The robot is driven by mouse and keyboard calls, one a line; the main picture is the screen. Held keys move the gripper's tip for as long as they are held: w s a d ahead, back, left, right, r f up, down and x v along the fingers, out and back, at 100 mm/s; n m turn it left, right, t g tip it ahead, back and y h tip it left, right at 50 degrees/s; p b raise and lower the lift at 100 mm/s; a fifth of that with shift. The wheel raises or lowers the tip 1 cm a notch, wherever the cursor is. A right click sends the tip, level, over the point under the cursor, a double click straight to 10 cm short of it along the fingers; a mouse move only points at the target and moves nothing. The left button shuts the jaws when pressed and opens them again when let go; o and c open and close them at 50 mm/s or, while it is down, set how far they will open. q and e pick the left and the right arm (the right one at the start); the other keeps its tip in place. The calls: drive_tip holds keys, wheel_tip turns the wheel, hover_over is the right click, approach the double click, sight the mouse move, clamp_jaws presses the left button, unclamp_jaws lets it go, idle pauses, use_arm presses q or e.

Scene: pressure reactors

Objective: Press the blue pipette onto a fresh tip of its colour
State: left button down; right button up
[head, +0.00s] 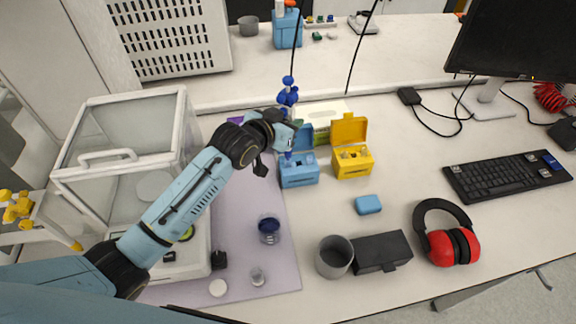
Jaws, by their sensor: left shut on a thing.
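The blue pipette (288,97) stands upright with its blue top above my left gripper (287,135). My left gripper is shut on it. The pipette's lower end shows just below the gripper, over the open blue tip box (299,177). I cannot tell whether it touches a tip in the box. The blue box's lid is raised at the back and partly hidden by the gripper. An open yellow tip box (353,168) stands just to its right. My right gripper is not in view.
A glass-walled balance (120,150) stands left, close to my left arm. A yellow pipette (17,206) is at the far left. A grey cup (334,257), black case (381,252), blue block (368,204) and red headphones (449,240) are at the front. Bare table lies right of the boxes.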

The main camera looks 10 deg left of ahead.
sight(289, 100)
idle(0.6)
use_arm(q)
drive_tip(key=shift+f+b, duration=0.3)
drive_tip(key=shift+f, duration=0.75)
idle(0.4)
wheel_tip(289, 100, up, 9)
drive_tip(key=p, duration=0.9)
drive_tip(key=shift+f, duration=0.25)
